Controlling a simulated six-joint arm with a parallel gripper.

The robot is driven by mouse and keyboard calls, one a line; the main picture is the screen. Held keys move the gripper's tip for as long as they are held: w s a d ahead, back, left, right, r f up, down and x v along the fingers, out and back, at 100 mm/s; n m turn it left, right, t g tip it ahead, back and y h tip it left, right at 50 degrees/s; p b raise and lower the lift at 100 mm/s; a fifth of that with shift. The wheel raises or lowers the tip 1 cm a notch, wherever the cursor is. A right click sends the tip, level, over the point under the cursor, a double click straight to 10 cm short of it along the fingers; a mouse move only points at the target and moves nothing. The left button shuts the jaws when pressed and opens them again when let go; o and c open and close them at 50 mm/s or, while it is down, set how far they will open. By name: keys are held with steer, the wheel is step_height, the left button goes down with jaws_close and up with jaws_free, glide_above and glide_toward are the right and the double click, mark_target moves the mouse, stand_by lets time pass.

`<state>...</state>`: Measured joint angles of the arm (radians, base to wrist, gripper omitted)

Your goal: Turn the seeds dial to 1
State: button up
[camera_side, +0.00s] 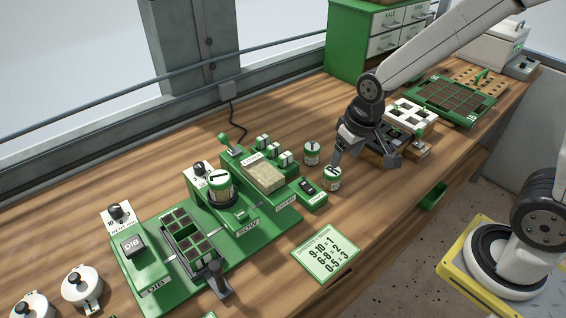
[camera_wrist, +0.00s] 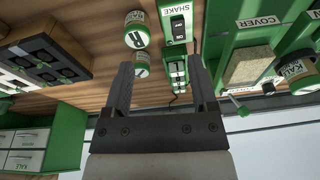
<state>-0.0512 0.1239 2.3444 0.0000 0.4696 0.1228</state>
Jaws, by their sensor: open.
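A black dial (camera_side: 198,169) sits on a white numbered plate behind the jar at the SOW station; I take it as the seeds dial, but its label is too small to read. Its pointer setting cannot be told. A second black dial (camera_side: 116,211) stands on a white plate at the DIB station, further left. My gripper (camera_side: 365,162) is open and empty, well to the right of both dials, beside a jar marked R (camera_side: 331,178).
A jar (camera_side: 220,187) stands on the SOW station (camera_side: 247,229). The COVER station (camera_side: 263,178), a SHAKE switch (camera_side: 309,192) and another jar (camera_side: 312,152) lie between my gripper and the dials. A number card (camera_side: 325,252) lies in front. White-lidded pots (camera_side: 82,285) stand at far left.

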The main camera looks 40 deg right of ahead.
steer(key=w+a+r+m, duration=0.1)
steer(key=w+a, duration=0.2)
steer(key=w, duration=0.2)
steer(key=w+a+m, duration=0.1)
steer(key=w+a, duration=0.3)
steer(key=w, duration=0.2)
steer(key=w+a+r+m+g, duration=0.1)
steer(key=w+a, duration=0.2)
steer(key=w, duration=0.2)
steer(key=shift+w+a+r, duration=0.15)
steer(key=shift+w+r, duration=0.05)
steer(key=shift+r, duration=0.1)
steer(key=w+a+m, duration=0.1)
steer(key=w+a, duration=0.3)
steer(key=a, duration=0.2)
steer(key=m+g, duration=0.1)
steer(key=m, duration=0.1)
glide_above(198, 165)
steer(key=d, duration=0.1)
steer(key=shift+d, duration=0.1)
steer(key=shift+a, duration=0.6)
steer(key=shift+f, duration=0.2)
steer(key=shift+f, duration=3.8)
jaws_close()
